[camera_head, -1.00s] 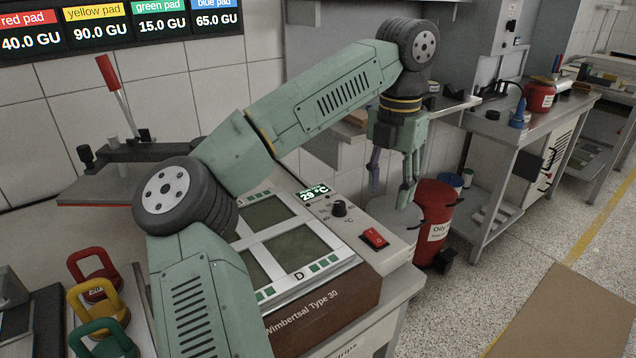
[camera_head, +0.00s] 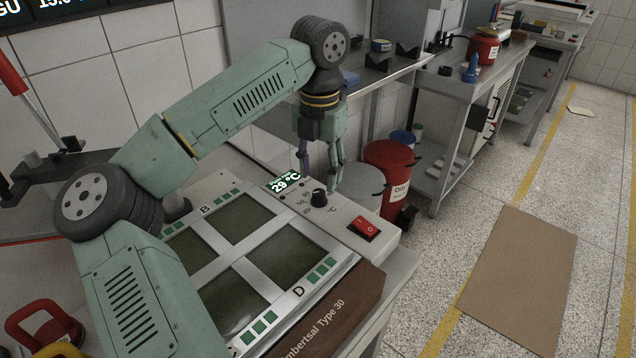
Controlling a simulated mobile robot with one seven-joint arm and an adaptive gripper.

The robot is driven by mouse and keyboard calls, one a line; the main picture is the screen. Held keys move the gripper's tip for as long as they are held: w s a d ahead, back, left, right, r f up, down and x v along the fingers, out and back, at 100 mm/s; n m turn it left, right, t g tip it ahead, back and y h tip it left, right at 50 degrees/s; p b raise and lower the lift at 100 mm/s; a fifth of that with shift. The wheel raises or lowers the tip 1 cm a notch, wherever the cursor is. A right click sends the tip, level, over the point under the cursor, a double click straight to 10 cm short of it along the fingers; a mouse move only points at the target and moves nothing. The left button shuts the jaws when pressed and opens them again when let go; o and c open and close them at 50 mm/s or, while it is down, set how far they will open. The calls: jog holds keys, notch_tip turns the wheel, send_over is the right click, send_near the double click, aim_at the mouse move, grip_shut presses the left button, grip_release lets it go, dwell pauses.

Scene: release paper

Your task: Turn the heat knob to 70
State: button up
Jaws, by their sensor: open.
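The heat knob (camera_head: 319,197) is a small black dial on the pale control strip of the hot plate device (camera_head: 352,262). A green display (camera_head: 284,182) beside it reads 29 °C. A red switch (camera_head: 363,228) is on the same strip, to the right of the knob. My gripper (camera_head: 320,180) points down, open and empty, with its fingers apart.
A red oily-waste bin (camera_head: 388,180) and a grey bin (camera_head: 357,188) stand behind the device. A brown mat (camera_head: 515,272) lies on the floor at right. A red-handled lever press (camera_head: 30,105) and a red ring weight (camera_head: 42,325) are at left.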

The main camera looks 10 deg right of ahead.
aim_at(319, 192)
jog(key=shift+f+p, duration=0.45)
jog(key=shift+f, duration=1.95)
grip_shut()
